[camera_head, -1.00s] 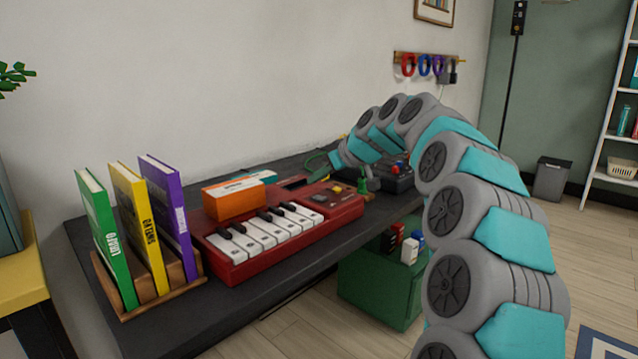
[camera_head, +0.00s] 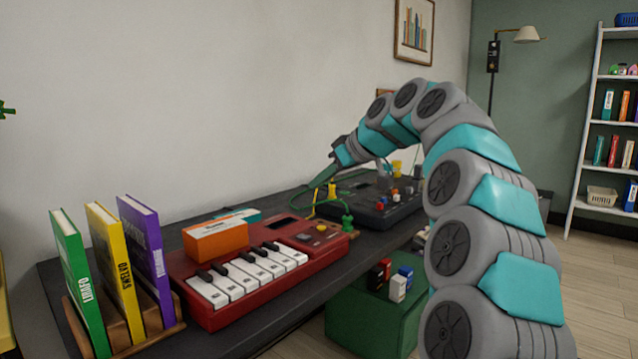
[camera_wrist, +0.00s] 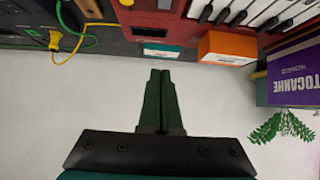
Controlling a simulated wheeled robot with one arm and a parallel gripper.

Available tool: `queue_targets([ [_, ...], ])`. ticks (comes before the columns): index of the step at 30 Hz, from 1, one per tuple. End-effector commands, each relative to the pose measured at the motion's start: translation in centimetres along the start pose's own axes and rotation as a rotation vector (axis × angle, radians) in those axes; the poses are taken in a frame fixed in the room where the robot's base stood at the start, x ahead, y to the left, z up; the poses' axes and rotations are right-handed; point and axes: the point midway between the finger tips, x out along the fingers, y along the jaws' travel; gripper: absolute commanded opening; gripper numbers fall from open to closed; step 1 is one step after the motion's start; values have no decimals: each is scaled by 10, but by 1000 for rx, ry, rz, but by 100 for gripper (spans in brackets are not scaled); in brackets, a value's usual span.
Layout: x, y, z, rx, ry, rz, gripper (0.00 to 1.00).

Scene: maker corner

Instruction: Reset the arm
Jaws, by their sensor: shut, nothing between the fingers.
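My arm, grey and teal, arches up at the right of the head view and bends over toward the table. My gripper (camera_head: 322,177) is at its end, above the back of the dark table (camera_head: 310,315), beyond the red keyboard. In the wrist view my gripper (camera_wrist: 160,72) shows two dark green fingers pressed together with nothing between them. The fingertips stand apart from the red keyboard (camera_wrist: 122,48) and the orange box (camera_wrist: 228,48), in front of the pale wall.
The red keyboard (camera_head: 325,245) carries the orange box (camera_head: 215,240). Books stand in a wooden rack (camera_head: 122,335) at left. A dark panel with knobs and cables (camera_head: 378,208) lies behind the keyboard. A green bin (camera_head: 365,325) stands below the table. Open floor lies right.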

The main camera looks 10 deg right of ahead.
Motion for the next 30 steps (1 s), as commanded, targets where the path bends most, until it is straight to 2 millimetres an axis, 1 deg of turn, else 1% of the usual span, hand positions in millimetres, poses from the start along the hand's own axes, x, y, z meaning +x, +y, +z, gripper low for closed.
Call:
queue_targets([
  [2, 0, 0, 0, 0, -1, -1, 0],
  [5, 2, -8, 4, 7, -14, -10, 0],
  [8, 6, -28, 15, 30, -52, -33, 0],
  [11, 9, -60, 36, 69, -118, -62, 0],
  [12, 12, -74, 48, 87, -154, -74, 0],
  [14, 12, -96, 66, 113, -204, -84, 0],
  [15, 13, -109, 80, 131, -240, -89, 0],
  [17, 13, -129, 101, 158, -294, -93, 0],
  [18, 12, -141, 115, 176, -328, -92, 0],
  [20, 10, -159, 139, 202, -384, -87, 0],
  [21, 9, -171, 156, 221, -420, -83, 0],
  [23, 6, -187, 182, 249, -475, -72, 0],
  [24, 3, -197, 200, 267, -512, -61, 0],
  [26, -2, -212, 228, 297, -568, -45, 0],
  [27, -7, -221, 247, 317, -603, -31, 0],
  [29, -14, -234, 277, 347, -659, -6, 0],
  [30, -19, -242, 298, 370, -698, 10, 0],
])
